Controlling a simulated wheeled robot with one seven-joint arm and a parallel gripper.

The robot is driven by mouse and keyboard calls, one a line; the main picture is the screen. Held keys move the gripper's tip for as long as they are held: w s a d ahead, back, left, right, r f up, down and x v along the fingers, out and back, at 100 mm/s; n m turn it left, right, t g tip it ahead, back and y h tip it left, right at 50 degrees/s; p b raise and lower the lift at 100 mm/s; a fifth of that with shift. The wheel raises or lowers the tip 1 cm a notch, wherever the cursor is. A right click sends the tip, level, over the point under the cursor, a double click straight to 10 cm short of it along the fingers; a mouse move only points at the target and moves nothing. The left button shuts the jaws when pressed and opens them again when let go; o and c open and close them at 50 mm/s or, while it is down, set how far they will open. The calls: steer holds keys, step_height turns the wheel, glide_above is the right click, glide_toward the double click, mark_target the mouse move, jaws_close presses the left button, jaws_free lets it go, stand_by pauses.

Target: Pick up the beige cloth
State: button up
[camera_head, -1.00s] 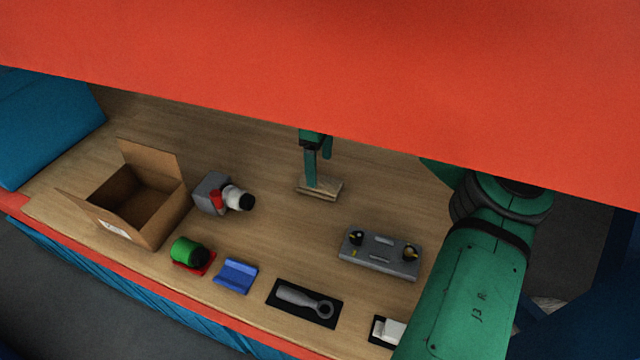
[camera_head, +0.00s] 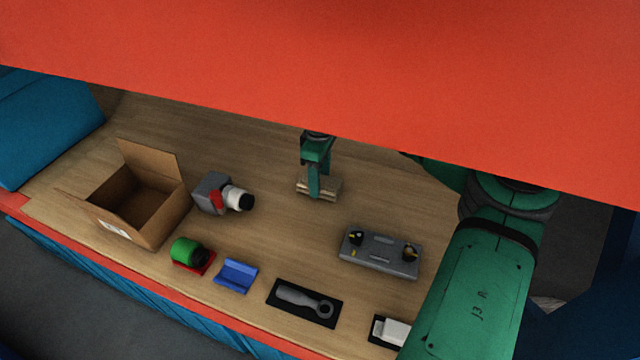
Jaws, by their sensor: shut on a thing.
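The beige cloth (camera_head: 330,190) is a small folded stack on the wooden bench top, near the back middle under the red overhang. My gripper (camera_head: 315,186) comes down from above with its green fingers at the cloth. One finger shows in front of the cloth's near side, and the other is hidden behind. The gripper is shut on the cloth. Whether the cloth is clear of the bench I cannot tell.
A red panel (camera_head: 330,70) overhangs the bench (camera_head: 270,240). An open cardboard box (camera_head: 165,220), a grey part with a white-and-black nozzle (camera_head: 236,197), a grey fixture (camera_head: 380,253), a green cylinder (camera_head: 184,250), a blue block (camera_head: 236,274) and a grey wrench-like tool (camera_head: 300,298) stand around.

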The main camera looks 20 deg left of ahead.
steer(key=shift+r, duration=0.1)
step_height(320, 180, up, 10)
stand_by(0.5)
steer(key=shift+o, duration=0.5)
